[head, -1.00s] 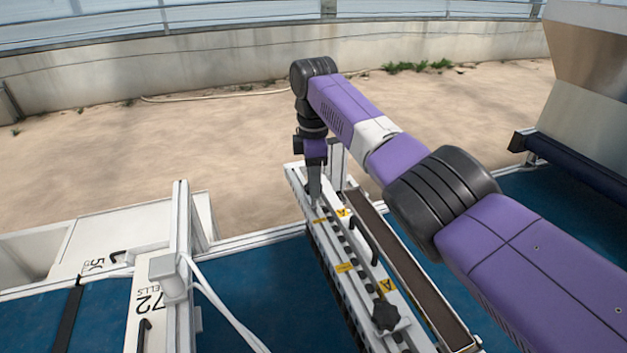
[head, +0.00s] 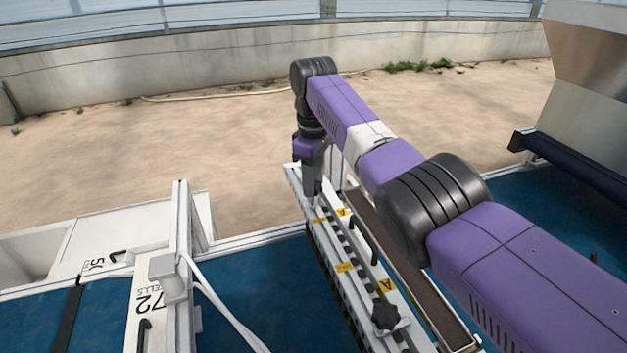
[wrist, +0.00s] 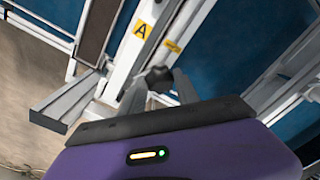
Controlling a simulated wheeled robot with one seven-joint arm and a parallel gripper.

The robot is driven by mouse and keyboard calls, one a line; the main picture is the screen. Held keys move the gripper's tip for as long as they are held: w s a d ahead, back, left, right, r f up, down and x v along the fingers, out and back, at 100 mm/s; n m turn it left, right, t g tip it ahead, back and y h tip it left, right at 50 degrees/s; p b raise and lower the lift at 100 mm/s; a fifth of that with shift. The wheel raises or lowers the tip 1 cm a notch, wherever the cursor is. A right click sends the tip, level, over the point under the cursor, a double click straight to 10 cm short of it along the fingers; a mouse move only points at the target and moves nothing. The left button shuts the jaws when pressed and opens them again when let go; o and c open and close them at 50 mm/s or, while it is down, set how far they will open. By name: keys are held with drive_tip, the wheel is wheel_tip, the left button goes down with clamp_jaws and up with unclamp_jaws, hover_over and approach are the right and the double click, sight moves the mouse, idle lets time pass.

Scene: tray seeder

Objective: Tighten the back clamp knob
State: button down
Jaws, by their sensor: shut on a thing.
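The back clamp knob (wrist: 158,76) is a dark lobed knob at the far end of the white seeder bar, seen in the wrist view between the fingertips. My gripper (wrist: 160,88) is shut on it, with one grey finger on each side. In the head view my gripper (head: 312,188) points down at the bar's far end, and its fingers hide the back knob. The white bar (head: 352,250) carries yellow labels and a black handle. A matching front knob (head: 385,314) stands at its near end.
A brown-topped trough (head: 405,255) runs along the bar's right side. A metal hopper (head: 590,90) and dark roller (head: 570,170) are at right.

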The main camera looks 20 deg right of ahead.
drive_tip(key=m, duration=0.5)
drive_tip(key=shift+r+m, duration=0.1)
drive_tip(key=shift+m, duration=0.2)
drive_tip(key=m, duration=0.5)
drive_tip(key=shift+w+m, duration=0.1)
drive_tip(key=shift+m, duration=0.3)
drive_tip(key=shift+r, duration=0.1)
drive_tip(key=c, duration=0.9)
unclamp_jaws()
wheel_tip(320, 180, up, 8)
drive_tip(key=shift+f+b, duration=0.2)
drive_tip(key=shift+b, duration=0.9)
